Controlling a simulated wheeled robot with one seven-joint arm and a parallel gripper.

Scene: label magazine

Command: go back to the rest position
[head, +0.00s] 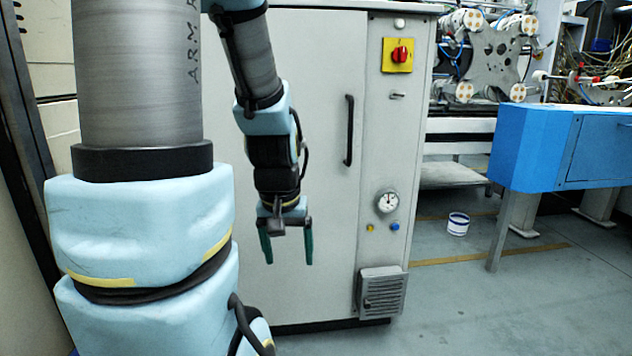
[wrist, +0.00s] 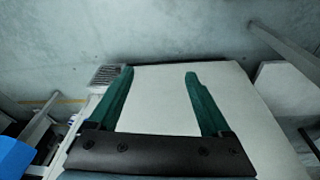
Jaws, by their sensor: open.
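My gripper (head: 287,248) hangs with its two green fingers pointing down in the head view, in front of the pale grey cabinet (head: 320,120). The fingers are apart and nothing is between them. In the wrist view my gripper (wrist: 160,80) also shows open and empty, with the cabinet's pale face (wrist: 160,105) behind the fingers. My light blue and grey arm fills the left of the head view and hides part of the cabinet.
The cabinet has a black handle (head: 349,130), a red rotary switch (head: 399,54), a gauge (head: 388,202) and a vent (head: 382,291). A blue table (head: 535,148) stands at right. A white bucket (head: 458,224) sits on the floor. Bare floor (head: 480,310) lies at lower right.

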